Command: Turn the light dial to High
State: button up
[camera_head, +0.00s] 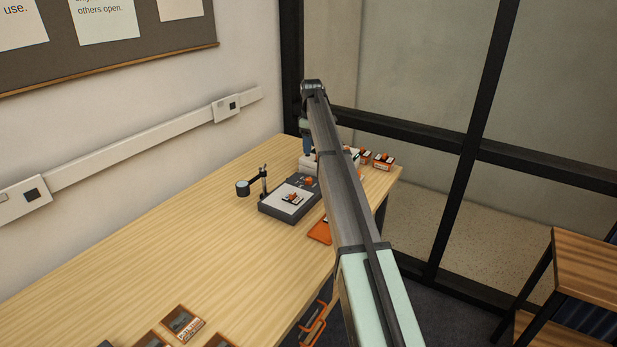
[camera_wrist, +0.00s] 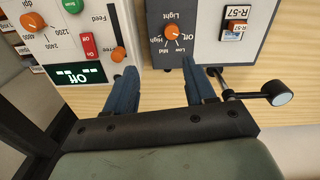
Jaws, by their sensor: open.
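The light dial (camera_wrist: 172,32) is a round orange knob on the dark grey panel of the light box (camera_wrist: 160,55) in the wrist view.
A white machine (camera_wrist: 60,30) with an orange dpi dial, green and red buttons, a Feed slider and a display reading Off is left of the light box. A round lamp (camera_wrist: 279,94) on an arm stands at right.

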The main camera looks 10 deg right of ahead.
aim_at(309, 179)
jog(key=shift+g, duration=0.3)
jog(key=f, duration=0.4)
jog(key=s+f, duration=0.1)
jog(key=f, duration=0.4)
jog(key=a+f, duration=0.1)
jog(key=f, duration=0.3)
jog(key=shift+s+a+f, duration=0.1)
jog(key=shift+s+f, duration=0.05)
jog(key=shift+s, duration=0.05)
jog(key=shift+c, duration=0.5)
grip_shut()
